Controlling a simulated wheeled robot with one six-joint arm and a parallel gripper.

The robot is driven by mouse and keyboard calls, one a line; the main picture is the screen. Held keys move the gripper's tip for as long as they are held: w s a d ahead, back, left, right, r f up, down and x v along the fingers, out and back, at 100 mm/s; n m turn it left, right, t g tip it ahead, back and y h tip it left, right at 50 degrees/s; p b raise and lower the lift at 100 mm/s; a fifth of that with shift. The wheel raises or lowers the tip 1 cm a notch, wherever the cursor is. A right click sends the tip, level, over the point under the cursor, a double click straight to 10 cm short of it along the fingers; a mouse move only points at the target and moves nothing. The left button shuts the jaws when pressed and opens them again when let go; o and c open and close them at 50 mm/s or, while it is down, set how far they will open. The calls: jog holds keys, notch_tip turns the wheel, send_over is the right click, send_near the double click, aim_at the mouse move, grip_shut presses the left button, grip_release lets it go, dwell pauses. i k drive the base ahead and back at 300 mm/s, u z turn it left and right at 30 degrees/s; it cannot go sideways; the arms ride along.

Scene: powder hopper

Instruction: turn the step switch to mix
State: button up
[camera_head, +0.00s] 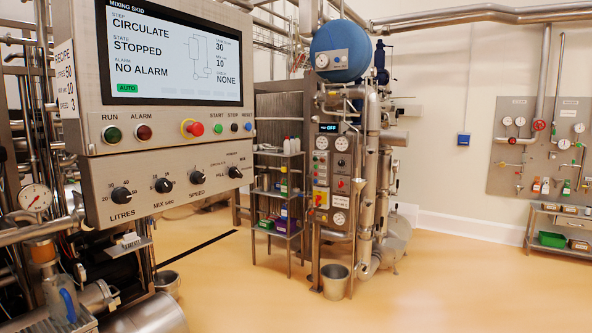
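The step switch (235,172) is the rightmost black knob on the lower panel (170,181) of the mixing skid. Small position labels surround it; FILL shows at its left, and the others are too small to read surely. I cannot tell exactly where its pointer aims. The screen (182,52) above reads step CIRCULATE, state STOPPED, alarm NO ALARM, with a green AUTO tag. My gripper is not in view.
Black LITRES (121,195), MIX sec (163,185) and SPEED (196,177) knobs sit left of the switch. Above are lamps, a red stop button (194,128) and small coloured buttons. A shelf rack (278,203) and hopper machine (341,150) stand beyond. Floor at right is clear.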

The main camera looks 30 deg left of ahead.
aim_at(234, 173)
jog(key=z, duration=0.2)
jog(key=i, duration=0.6)
jog(key=u, duration=0.65)
jog(key=i, duration=0.7)
jog(key=u, duration=0.7)
